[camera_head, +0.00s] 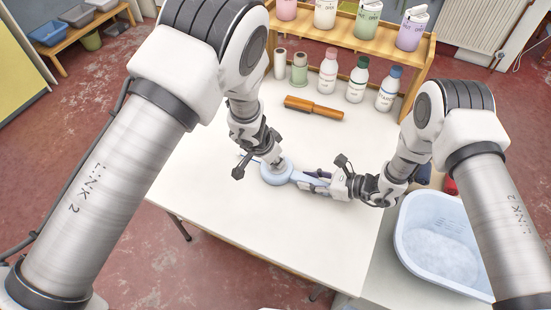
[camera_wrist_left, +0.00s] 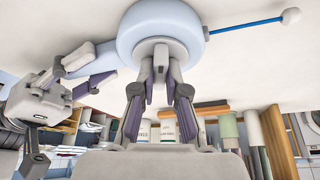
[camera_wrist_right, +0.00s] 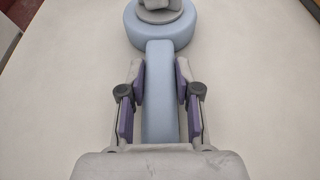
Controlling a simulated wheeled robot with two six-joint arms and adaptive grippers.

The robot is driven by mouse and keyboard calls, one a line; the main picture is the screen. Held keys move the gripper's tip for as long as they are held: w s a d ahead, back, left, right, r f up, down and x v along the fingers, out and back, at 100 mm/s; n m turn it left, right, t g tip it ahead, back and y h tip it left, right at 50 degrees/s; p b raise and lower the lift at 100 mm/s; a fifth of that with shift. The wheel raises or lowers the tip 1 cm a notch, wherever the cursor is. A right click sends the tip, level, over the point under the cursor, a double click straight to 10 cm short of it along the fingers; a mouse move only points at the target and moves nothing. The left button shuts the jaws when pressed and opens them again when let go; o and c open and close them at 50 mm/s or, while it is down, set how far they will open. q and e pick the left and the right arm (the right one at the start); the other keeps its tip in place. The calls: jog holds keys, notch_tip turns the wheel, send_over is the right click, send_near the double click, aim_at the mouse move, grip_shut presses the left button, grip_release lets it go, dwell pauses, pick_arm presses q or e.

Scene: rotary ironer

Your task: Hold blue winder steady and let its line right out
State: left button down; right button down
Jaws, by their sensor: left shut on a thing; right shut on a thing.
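The light blue winder (camera_head: 276,173) has a round body and a straight handle, and is at the middle of the white table. In the left wrist view its round body (camera_wrist_left: 133,38) shows a short blue line (camera_wrist_left: 248,24) coming out, with a white ball (camera_wrist_left: 291,16) at its end. My left gripper (camera_head: 270,160) is shut on the grey knob (camera_wrist_left: 161,50) at the centre of the body. My right gripper (camera_wrist_right: 160,85) is shut on the winder's handle (camera_wrist_right: 160,110), one finger on each side. In the head view the grippers hide part of the winder.
Bottles (camera_head: 357,80) stand at the table's back below a wooden shelf (camera_head: 345,37). A pale blue tub (camera_head: 437,240) stands at the right. The table's front (camera_head: 270,235) is clear.

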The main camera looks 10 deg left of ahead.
pick_arm(q)
jog(key=c, duration=1.2)
grip_release()
jog(key=shift+r, duration=0.35)
jog(key=s+a, duration=0.2)
jog(key=s, duration=0.1)
jog(key=s+a, duration=0.6)
jog(key=shift+s+r, duration=0.2)
